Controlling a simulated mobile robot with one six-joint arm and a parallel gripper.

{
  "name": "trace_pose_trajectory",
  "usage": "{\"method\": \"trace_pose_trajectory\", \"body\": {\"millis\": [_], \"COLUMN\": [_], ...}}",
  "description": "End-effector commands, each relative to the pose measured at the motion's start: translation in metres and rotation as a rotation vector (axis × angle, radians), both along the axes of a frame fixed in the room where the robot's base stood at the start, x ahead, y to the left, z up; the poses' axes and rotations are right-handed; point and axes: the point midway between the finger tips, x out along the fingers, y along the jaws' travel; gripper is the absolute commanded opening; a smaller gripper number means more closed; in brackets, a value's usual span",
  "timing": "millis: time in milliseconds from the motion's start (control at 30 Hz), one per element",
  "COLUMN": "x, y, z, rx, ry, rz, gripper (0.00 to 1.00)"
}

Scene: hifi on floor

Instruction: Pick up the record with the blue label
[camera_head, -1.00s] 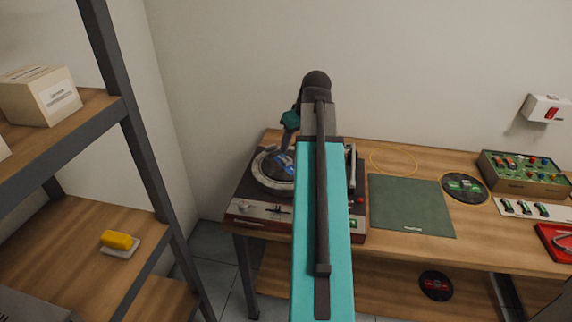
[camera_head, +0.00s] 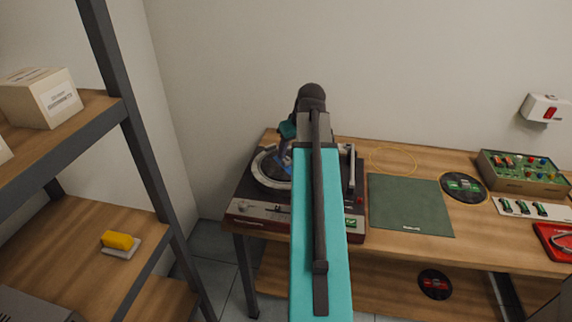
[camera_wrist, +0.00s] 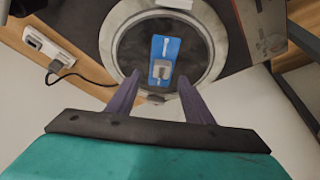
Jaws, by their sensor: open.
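The record with the blue label (camera_wrist: 140,50) lies in the round silver-rimmed platter of the record player in the wrist view. It is dark with a blue rectangular label (camera_wrist: 173,47) that has a grey block-like part on it. My gripper (camera_wrist: 159,75) is open and empty, its two purple fingers pointing toward the platter's near rim. In the head view the record player (camera_head: 262,214) stands on the left end of the bench, and my arm covers much of it. I cannot tell the height of the fingertips above the record.
A dark green mat (camera_head: 410,205) lies right of the player. A disc with a green label (camera_head: 464,187) lies beyond it, and one with a red label (camera_head: 435,284) on the shelf below. A tonearm (camera_head: 349,172) is at the player's right. A shelving rack (camera_head: 150,165) stands left.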

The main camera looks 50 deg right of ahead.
Motion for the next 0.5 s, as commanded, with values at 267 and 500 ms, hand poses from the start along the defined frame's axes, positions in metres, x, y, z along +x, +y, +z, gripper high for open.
{"method": "trace_pose_trajectory", "body": {"millis": [267, 500], "x": [0.01, 0.016], "y": [0.001, 0.0], "z": [-0.021, -0.036], "rx": [0.001, -0.001], "ry": [0.001, 0.0], "rz": [0.001, 0.002], "gripper": [0.47, 0.47]}}
